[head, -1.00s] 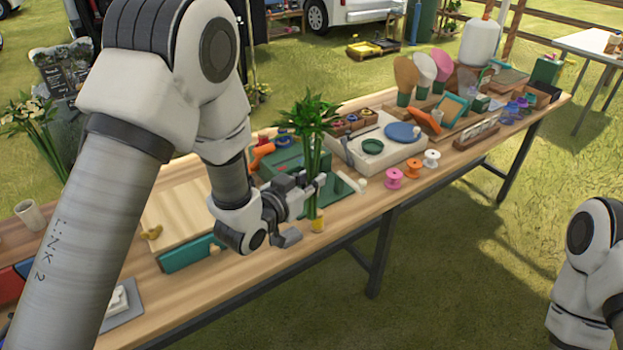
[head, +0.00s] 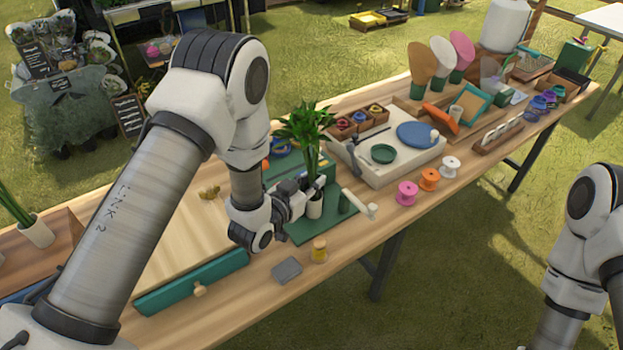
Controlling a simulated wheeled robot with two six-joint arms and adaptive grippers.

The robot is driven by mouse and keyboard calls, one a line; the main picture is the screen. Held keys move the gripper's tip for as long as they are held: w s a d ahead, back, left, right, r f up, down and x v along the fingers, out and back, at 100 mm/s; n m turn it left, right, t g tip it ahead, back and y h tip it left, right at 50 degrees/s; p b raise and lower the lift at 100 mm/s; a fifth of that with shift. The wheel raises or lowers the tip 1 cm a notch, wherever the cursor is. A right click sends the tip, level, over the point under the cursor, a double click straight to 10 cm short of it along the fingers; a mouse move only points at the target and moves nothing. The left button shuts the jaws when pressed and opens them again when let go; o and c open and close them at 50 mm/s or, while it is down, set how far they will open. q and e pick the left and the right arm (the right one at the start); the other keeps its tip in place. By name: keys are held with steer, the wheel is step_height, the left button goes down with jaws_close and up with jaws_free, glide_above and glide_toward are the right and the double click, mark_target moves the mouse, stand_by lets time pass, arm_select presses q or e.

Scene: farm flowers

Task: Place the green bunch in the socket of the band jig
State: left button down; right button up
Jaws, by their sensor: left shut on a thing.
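The green bunch (head: 308,132), leafy with long stems, stands upright in my left gripper (head: 312,190), which is shut on its stems. The band jig is a green base (head: 327,227) on the table, with a white cup-like socket (head: 315,208) and a green post (head: 345,203) beside it. The stems line up with the socket, and their lower ends are hidden at its rim. I cannot tell how deep they sit. My right arm shows at the right edge, but its gripper is out of view.
A yellow spool (head: 319,250) and a grey block (head: 287,270) lie in front of the jig. Pink (head: 407,193), orange and white spools stand to the right. A wooden board with a teal drawer front (head: 192,283) is at left. A white tray (head: 385,152) stands behind.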

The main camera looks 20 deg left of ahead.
arm_select(q)
steer(key=shift+w+f, duration=0.45)
steer(key=shift+f, duration=0.05)
steer(key=shift+w, duration=0.1)
steer(key=shift+d+r, duration=0.1)
steer(key=shift+r, duration=0.15)
steer(key=shift+s, duration=0.3)
steer(key=shift+f+b, duration=0.15)
steer(key=shift+b, duration=0.15)
steer(key=shift+w+f, duration=0.1)
steer(key=shift+f, duration=0.1)
steer(key=c, duration=1)
jaws_free()
steer(key=shift+w, duration=0.15)
steer(key=shift+r, duration=0.1)
arm_select(e)
steer(key=shift+w+d+f, duration=0.1)
steer(key=shift+w+f, duration=0.15)
steer(key=shift+f, duration=0.1)
arm_select(q)
steer(key=shift+s+r, duration=0.1)
steer(key=shift+s, duration=0.1)
arm_select(e)
steer(key=shift+r, duration=0.1)
